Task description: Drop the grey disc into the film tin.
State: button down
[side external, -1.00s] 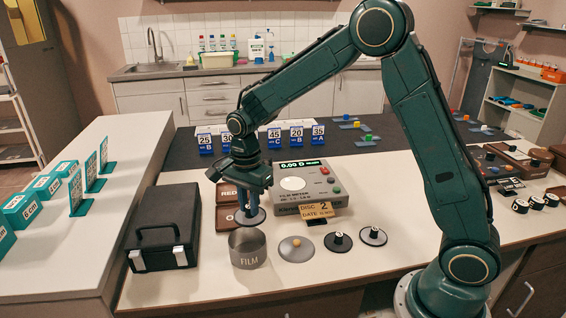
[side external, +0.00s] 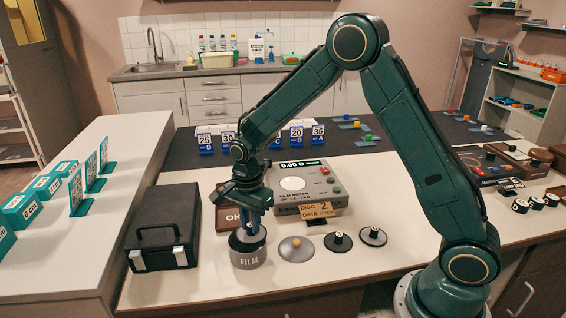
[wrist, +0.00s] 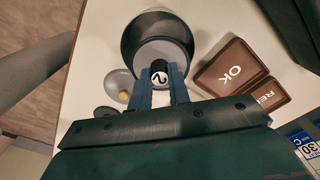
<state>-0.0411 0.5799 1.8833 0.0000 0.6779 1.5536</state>
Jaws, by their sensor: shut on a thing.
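The film tin (side external: 249,259), a round grey can lettered FILM, stands open-topped on the pale bench in the side view. It also shows at the top of the wrist view (wrist: 131,42). My gripper (side external: 251,232) points down over the tin, its blue fingers shut on the dark knob, marked 2, of the grey disc (wrist: 167,50).
Right of the tin lie a disc with an orange knob (side external: 296,249) and two black-knobbed discs (side external: 338,241) (side external: 373,236). A film meter (side external: 310,187) stands behind. A black case (side external: 162,228) is at left. Brown OK (wrist: 232,67) and RE-lettered (wrist: 268,94) trays sit beside the tin.

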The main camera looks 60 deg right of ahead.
jog(key=c, duration=1.2)
grip_release()
jog(key=shift+c, duration=0.2)
jog(key=shift+r, duration=0.1)
notch_tip(320, 180, up, 14)
jog(key=shift+f, duration=0.2)
